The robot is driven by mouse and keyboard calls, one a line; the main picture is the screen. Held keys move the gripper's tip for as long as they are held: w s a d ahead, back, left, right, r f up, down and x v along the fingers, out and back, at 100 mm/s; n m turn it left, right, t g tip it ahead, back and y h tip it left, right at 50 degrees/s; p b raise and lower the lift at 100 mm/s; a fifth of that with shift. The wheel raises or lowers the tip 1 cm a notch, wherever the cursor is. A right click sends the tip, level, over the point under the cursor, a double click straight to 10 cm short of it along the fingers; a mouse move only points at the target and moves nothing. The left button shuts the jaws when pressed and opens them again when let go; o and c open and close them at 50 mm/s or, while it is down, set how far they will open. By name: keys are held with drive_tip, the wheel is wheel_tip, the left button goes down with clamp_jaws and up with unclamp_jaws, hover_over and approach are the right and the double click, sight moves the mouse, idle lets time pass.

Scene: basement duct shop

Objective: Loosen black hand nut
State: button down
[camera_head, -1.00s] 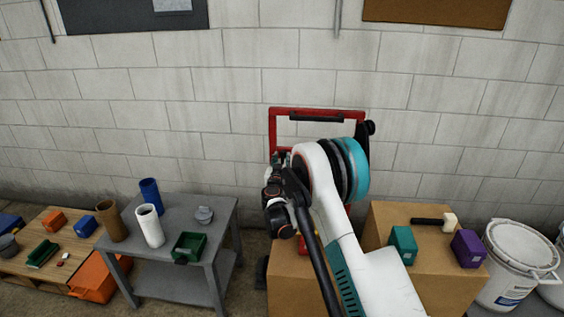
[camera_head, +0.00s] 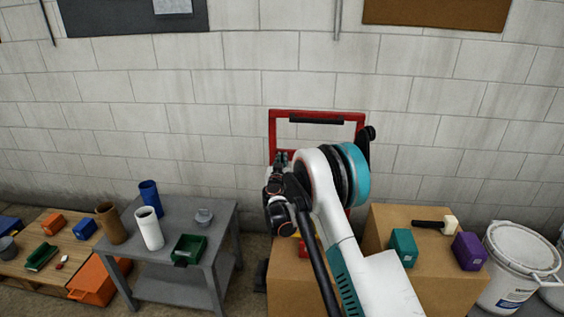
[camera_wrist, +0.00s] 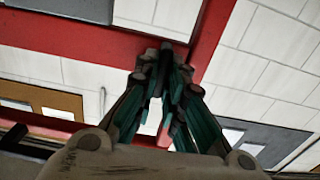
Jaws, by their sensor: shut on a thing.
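A red frame (camera_head: 318,113) with a black grip on its top bar stands against the block wall, behind my arm. My gripper (camera_head: 280,157) is at the frame's left upright. In the wrist view my gripper's fingers (camera_wrist: 165,62) are closed together against the red frame (camera_wrist: 205,40), at a corner of its bars. They are shut on a small dark thing, taken as the black hand nut, which the fingers almost wholly hide. Another black knob (camera_head: 369,132) shows at the frame's right upright, apart from my gripper.
Cardboard boxes stand below, with a teal block (camera_head: 403,247), a purple block (camera_head: 468,251) and a hammer (camera_head: 436,224) on the right one. A grey table (camera_head: 190,215) with cups and a green bin is at left. A white bucket (camera_head: 518,262) stands at right.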

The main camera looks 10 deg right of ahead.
drive_tip(key=shift+n, duration=0.3)
drive_tip(key=n+b, duration=0.1)
drive_tip(key=n, duration=0.4)
drive_tip(key=n+b, duration=0.1)
drive_tip(key=n, duration=0.5)
drive_tip(key=n+b, duration=0.1)
drive_tip(key=n, duration=0.5)
drive_tip(key=shift+w+a+f, duration=0.1)
drive_tip(key=shift+a+f, duration=0.2)
drive_tip(key=c, duration=1.7)
unclamp_jaws()
